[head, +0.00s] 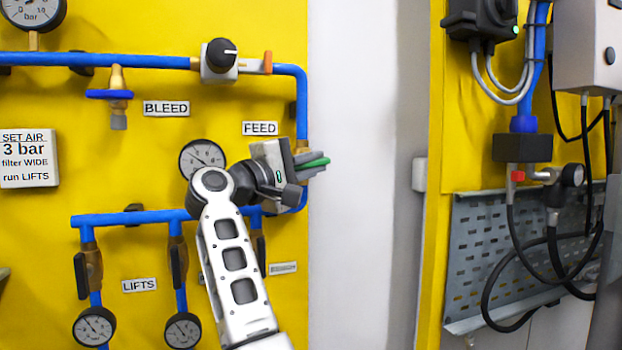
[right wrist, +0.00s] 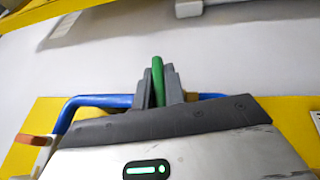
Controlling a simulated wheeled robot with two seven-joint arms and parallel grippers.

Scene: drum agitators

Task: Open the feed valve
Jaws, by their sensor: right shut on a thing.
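The feed valve's green lever (head: 318,162) shows under the FEED label (head: 260,128), at the right edge of the yellow panel. Its green end sticks out between the grey fingers of my right gripper (head: 310,164). In the right wrist view the lever (right wrist: 158,78) stands between the two fingers (right wrist: 158,92), which are shut on it. The valve body and the lever's root are mostly hidden behind my gripper. A bit of brass (right wrist: 192,97) shows beside the fingers on the blue pipe (right wrist: 105,101). My left gripper is not in view.
A gauge (head: 202,158) sits just left of my right wrist. Blue pipes (head: 130,218) with LIFTS valves run below. A black-knobbed regulator (head: 220,58) and the blue-handled BLEED valve (head: 110,95) are above. The white wall (head: 360,250) right of the panel is clear.

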